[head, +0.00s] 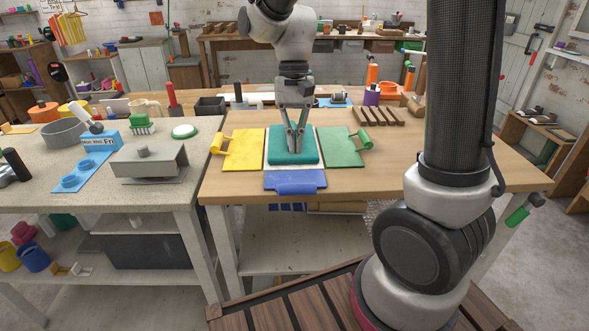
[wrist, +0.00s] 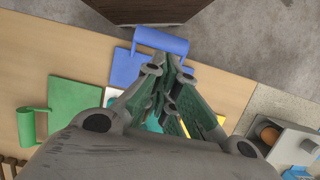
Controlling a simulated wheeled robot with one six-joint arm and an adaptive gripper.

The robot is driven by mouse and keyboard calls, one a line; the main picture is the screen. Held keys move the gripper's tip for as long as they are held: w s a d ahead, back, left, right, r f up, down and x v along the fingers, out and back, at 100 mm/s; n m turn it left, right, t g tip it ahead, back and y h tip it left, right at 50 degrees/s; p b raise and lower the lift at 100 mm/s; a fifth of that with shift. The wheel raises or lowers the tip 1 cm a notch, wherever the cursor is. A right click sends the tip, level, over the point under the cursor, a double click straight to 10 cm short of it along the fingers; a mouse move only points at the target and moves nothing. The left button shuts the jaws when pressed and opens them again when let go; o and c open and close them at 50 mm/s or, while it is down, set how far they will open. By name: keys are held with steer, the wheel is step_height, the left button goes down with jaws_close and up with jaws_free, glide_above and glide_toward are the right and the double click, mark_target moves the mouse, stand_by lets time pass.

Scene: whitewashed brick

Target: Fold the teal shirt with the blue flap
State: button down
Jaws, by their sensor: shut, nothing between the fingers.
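The teal shirt (head: 284,157) lies on the white middle panel (head: 293,164) of the folding board on the wooden table. The blue flap (head: 295,181) lies flat at the near edge, its roller-like handle toward me. The yellow flap (head: 243,150) lies open at the left and the green flap (head: 342,147) at the right. My gripper (head: 297,150) points down over the shirt, shut and empty; I cannot tell whether it touches the cloth. In the wrist view, the fingers (wrist: 170,95) hide most of the shirt, and the blue flap (wrist: 140,68) shows beyond them.
A slatted wooden rack (head: 378,118) stands behind the green flap. A black bin (head: 210,105) stands behind the yellow flap. The grey-topped bench (head: 110,205) at the left holds a grey metal box (head: 148,161). The table's right side is bare behind my arm column.

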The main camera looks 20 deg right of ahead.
steer(key=x, duration=0.7)
steer(key=shift+s+f, duration=0.1)
steer(key=shift+f, duration=0.2)
steer(key=v, duration=1.4)
steer(key=s+d+r+n+t+h, duration=0.1)
steer(key=s+d+r+n+t, duration=0.2)
steer(key=s+d+t, duration=0.4)
steer(key=s+d, duration=0.6)
steer(key=s, duration=0.2)
steer(key=shift+s+n+t, duration=0.3)
